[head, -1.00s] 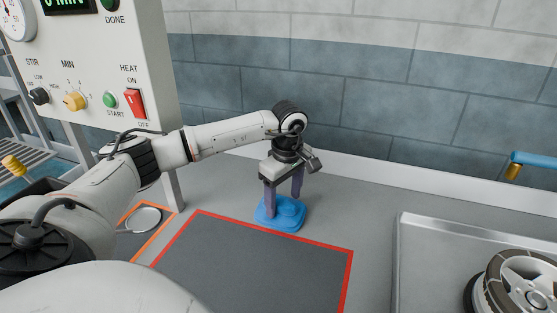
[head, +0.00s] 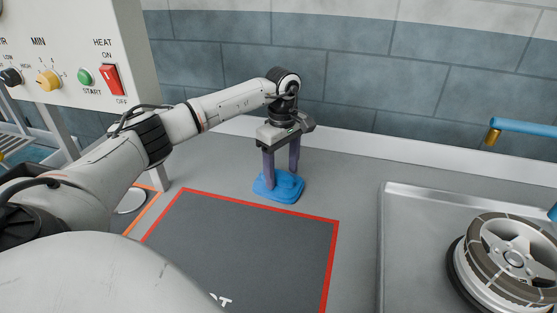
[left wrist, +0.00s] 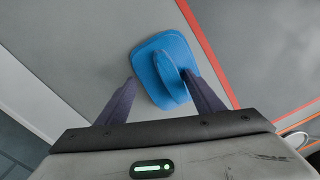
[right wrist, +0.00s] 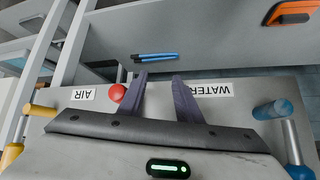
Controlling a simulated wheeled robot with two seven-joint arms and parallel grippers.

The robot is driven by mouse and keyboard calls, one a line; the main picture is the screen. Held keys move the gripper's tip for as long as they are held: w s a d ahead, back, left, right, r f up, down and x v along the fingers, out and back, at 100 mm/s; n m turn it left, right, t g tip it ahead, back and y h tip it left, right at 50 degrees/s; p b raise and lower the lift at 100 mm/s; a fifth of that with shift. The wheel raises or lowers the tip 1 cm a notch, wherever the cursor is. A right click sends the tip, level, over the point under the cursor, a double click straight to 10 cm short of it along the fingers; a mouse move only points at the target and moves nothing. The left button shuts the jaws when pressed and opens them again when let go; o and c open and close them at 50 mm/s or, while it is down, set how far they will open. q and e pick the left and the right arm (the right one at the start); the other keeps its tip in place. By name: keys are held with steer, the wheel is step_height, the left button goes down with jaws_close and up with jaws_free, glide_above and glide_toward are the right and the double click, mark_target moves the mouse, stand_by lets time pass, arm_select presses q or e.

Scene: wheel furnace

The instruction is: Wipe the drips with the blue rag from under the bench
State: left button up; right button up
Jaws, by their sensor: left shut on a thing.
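The blue rag (head: 279,187) lies on the grey bench just behind the red-bordered dark mat, in the head view. My left gripper (head: 281,170) points down and is shut on the rag's raised fold. In the left wrist view the rag (left wrist: 160,75) shows as a rounded flat pad with an upright fold between the fingers (left wrist: 158,78). The rag appears to rest on the bench top. I cannot make out any drips; the rag and gripper hide the surface beneath them. My right gripper (right wrist: 158,76) is empty with its fingers apart, in the right wrist view.
A metal tray (head: 392,255) with a wheel (head: 512,258) stands at right. The dark mat (head: 245,250) is clear. A control panel (head: 75,60) stands at left. Near my right gripper are AIR and WATER labels, a red knob (right wrist: 118,93) and a blue handle (right wrist: 272,109).

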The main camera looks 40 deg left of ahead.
mark_target(284, 171)
arm_select(q)
steer(key=shift+w+a, duration=0.45)
steer(key=shift+w, duration=0.2)
steer(key=shift+w+a, duration=0.4)
steer(key=shift+w, duration=0.25)
steer(key=shift+w+a+r+b, duration=0.1)
steer(key=shift+w+a+b, duration=0.3)
steer(key=shift+w, duration=0.35)
steer(key=shift+w+a+r+b, duration=0.1)
steer(key=shift+w+a+b, duration=0.3)
steer(key=shift+w, duration=0.35)
steer(key=shift+c, duration=0.2)
steer(key=shift+a, duration=0.1)
step_height(284, 171, up, 6)
steer(key=p, duration=0.4)
steer(key=shift+p, duration=0.3)
steer(key=shift+r, duration=1.5)
